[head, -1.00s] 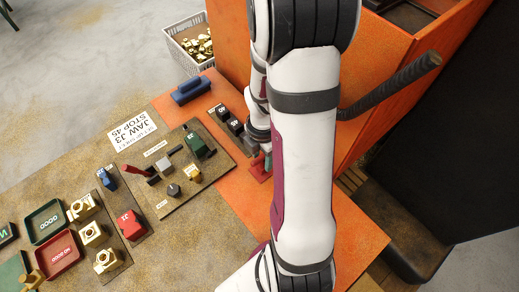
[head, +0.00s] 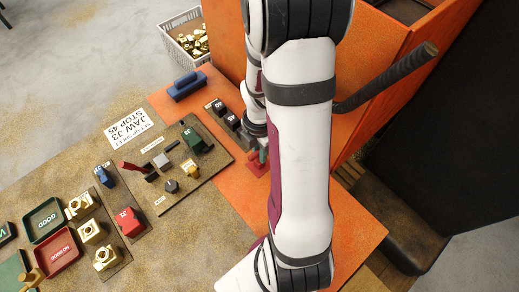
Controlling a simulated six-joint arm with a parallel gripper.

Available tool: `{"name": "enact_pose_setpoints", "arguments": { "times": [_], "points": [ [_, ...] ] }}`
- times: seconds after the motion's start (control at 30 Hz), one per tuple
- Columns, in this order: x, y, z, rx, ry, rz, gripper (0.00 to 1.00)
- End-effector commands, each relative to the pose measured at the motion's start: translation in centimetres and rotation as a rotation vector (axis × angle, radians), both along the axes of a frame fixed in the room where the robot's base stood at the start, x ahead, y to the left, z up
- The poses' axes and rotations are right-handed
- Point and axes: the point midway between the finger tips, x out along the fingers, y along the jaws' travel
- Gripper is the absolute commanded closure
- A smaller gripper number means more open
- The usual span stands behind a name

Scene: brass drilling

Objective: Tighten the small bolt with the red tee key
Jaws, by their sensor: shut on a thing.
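My gripper (head: 258,146) is at the orange table's left part, just left of my forearm, which hides much of it. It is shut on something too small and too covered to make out. A red piece (head: 256,165) and a small teal piece (head: 263,155) show right at and below the jaws; I cannot tell whether either is held. I cannot pick out the small bolt or a clear tee-shaped key.
Black labelled blocks (head: 231,120) stand close left of the gripper. A blue handled piece (head: 187,87) lies behind. An orange cabinet wall (head: 228,50) and black bar (head: 388,80) are nearby obstacles.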

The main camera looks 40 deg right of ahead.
Motion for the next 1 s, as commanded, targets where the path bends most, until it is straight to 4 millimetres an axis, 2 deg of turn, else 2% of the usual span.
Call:
{"name": "enact_pose_setpoints", "arguments": {
  "times": [0.43, 0.8, 0.87, 0.93, 1.0],
  "points": [
    [0.1, -0.1, 4.5, -0.002, -0.003, 0.000, 1.00],
    [0.1, 0.0, 5.0, 0.000, 0.000, -0.001, 1.00],
    [0.4, 0.0, 5.1, 0.000, 0.000, -0.016, 1.00],
    [1.6, -0.1, 5.2, -0.001, 0.000, -0.062, 1.00],
    [3.6, -0.2, 5.5, -0.002, 0.000, -0.147, 1.00]
  ]
}}
